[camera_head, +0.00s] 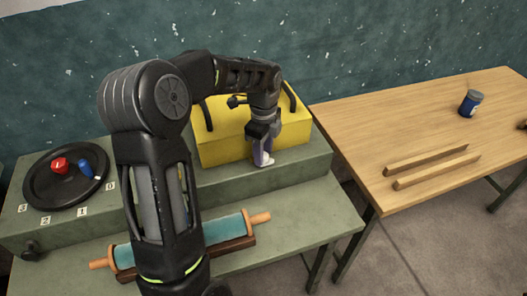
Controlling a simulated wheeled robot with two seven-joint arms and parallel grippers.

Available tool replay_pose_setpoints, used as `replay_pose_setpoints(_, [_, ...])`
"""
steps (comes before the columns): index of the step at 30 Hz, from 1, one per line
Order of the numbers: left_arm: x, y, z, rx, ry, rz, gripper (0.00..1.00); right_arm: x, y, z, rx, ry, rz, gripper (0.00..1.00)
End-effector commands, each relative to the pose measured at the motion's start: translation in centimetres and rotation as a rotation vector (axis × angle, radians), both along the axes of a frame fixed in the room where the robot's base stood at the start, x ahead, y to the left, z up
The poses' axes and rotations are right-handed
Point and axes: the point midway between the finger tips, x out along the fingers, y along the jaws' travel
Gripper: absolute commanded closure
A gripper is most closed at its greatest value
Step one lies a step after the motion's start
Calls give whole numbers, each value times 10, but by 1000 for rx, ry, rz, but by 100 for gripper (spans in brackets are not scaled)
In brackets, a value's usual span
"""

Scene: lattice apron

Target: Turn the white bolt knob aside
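My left arm comes up from the bottom and reaches over to the yellow box (221,150). My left gripper (262,152) points down at the front of this box, right of its middle. A small whitish piece (266,160) shows at the fingertips. It may be the white bolt knob, but I cannot tell it from the pale finger ends. The bolt itself is hidden. I cannot tell whether the fingers are open or shut. My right gripper is not in view.
The yellow box stands on a raised green ledge (310,160). A black round tray (42,190) holds a red piece (60,165) and a blue piece (86,169). A teal roller (222,230) lies in front. The wooden table (350,120) holds two bars (425,161) and a blue can (470,104).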

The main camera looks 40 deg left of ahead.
Motion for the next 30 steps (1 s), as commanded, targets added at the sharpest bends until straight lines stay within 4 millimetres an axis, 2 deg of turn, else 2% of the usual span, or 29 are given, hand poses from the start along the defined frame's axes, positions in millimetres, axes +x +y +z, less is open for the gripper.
replay_pose_setpoints(15, [1,0,70,1,-4,0,61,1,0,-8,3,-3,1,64])
replay_pose_setpoints(30, [0,0,75,0,-2,-1,61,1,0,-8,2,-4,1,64])
